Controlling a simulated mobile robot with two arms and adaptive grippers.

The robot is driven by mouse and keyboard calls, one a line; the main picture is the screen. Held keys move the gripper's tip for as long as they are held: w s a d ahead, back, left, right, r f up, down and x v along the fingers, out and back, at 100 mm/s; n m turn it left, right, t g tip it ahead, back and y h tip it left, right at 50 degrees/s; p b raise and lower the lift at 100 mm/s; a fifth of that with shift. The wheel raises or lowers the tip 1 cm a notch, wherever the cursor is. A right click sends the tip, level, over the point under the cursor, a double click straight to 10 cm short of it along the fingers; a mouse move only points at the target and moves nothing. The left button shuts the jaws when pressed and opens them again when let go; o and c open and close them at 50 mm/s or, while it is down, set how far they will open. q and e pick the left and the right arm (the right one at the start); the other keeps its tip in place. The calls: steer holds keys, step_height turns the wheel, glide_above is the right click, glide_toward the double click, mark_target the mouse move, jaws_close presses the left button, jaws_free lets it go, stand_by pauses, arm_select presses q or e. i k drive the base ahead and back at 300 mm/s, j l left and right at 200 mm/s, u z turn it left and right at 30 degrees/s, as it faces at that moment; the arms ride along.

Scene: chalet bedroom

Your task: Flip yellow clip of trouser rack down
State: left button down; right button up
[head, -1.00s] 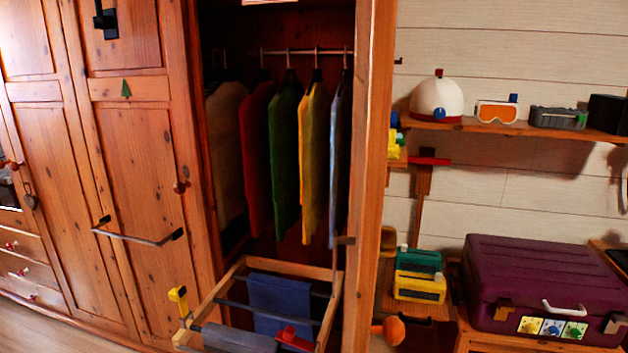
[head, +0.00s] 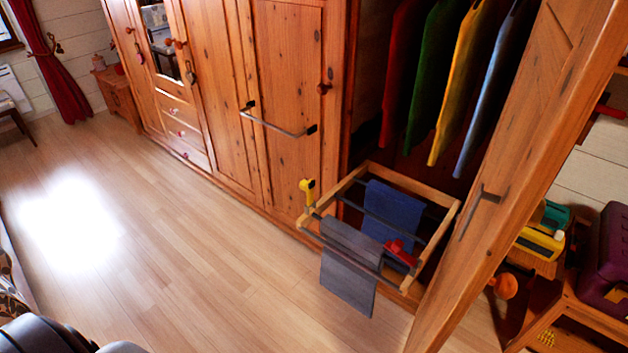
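The trouser rack (head: 437,243) is a wooden frame with dark bars, pulled out of the open wardrobe at its bottom. The yellow clip (head: 308,191) stands upright at the rack's left front corner. A red clip (head: 400,253) sits near the rack's front right and looks lowered over a bar. Grey trousers (head: 349,270) hang over the front bar, and blue trousers (head: 391,215) hang over a bar behind. Neither of my grippers is in view. A dark rounded part at the bottom left corner shows no fingers.
The open wardrobe door (head: 520,165) stands just right of the rack. A horizontal metal handle (head: 275,124) sticks out from the closed door to the left. The wooden floor (head: 180,240) is clear in front. A purple suitcase (head: 606,255) stands at the far right.

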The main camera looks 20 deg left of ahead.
mark_target(305, 186)
steer(key=i+j+z, duration=0.15)
steer(key=j+z, duration=0.25)
steer(key=j, duration=1.05)
steer(key=j+z, duration=0.4)
steer(key=j, duration=1)
